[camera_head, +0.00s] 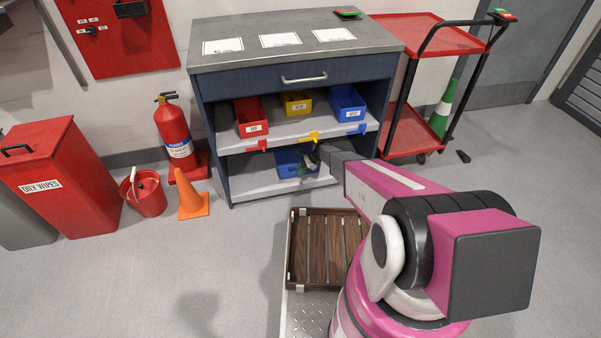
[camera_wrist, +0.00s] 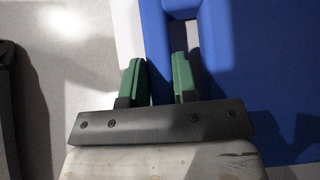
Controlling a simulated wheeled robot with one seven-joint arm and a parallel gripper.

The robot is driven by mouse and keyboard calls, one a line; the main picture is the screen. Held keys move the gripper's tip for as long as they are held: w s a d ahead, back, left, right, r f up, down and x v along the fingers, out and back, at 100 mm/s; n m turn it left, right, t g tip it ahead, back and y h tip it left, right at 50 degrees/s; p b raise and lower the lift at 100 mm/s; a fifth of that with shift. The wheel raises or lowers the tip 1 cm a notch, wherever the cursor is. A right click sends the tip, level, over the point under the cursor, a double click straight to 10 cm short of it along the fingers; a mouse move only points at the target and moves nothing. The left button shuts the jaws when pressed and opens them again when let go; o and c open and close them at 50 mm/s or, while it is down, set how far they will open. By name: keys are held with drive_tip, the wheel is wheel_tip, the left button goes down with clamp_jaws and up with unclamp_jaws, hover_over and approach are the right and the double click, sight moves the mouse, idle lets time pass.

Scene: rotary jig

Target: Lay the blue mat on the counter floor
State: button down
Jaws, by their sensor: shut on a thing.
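No flat blue mat can be made out in either view. A blue bin (camera_head: 286,164) stands on the lower shelf of the dark blue counter (camera_head: 222,170). My gripper (camera_head: 311,162) reaches to this bin from the right. In the wrist view, the green fingers of my gripper (camera_wrist: 157,80) are apart, with a blue wall of the bin (camera_wrist: 157,45) between them. My gripper is shut on that wall. The bin's larger blue part (camera_wrist: 265,70) lies to the right. My arm hides part of the lower shelf.
Red (camera_head: 251,115), yellow (camera_head: 298,103) and blue (camera_head: 347,103) bins sit on the upper shelf. A red trolley (camera_head: 412,133) stands right of the counter. A slatted wooden tray (camera_head: 303,250) lies in front. An orange cone (camera_head: 191,205) and extinguisher (camera_head: 174,130) stand left.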

drive_tip(key=shift+f, duration=0.45)
drive_tip(key=shift+f, duration=0.15)
drive_tip(key=c, duration=0.9)
unclamp_jaws()
drive_tip(key=v, duration=0.5)
drive_tip(key=w+d, duration=0.1)
drive_tip(key=d, duration=0.3)
drive_tip(key=w+d, duration=0.1)
drive_tip(key=d, duration=0.2)
drive_tip(key=w+d, duration=0.1)
drive_tip(key=d, duration=0.3)
drive_tip(key=shift+w+d, duration=0.2)
drive_tip(key=shift+d, duration=0.1)
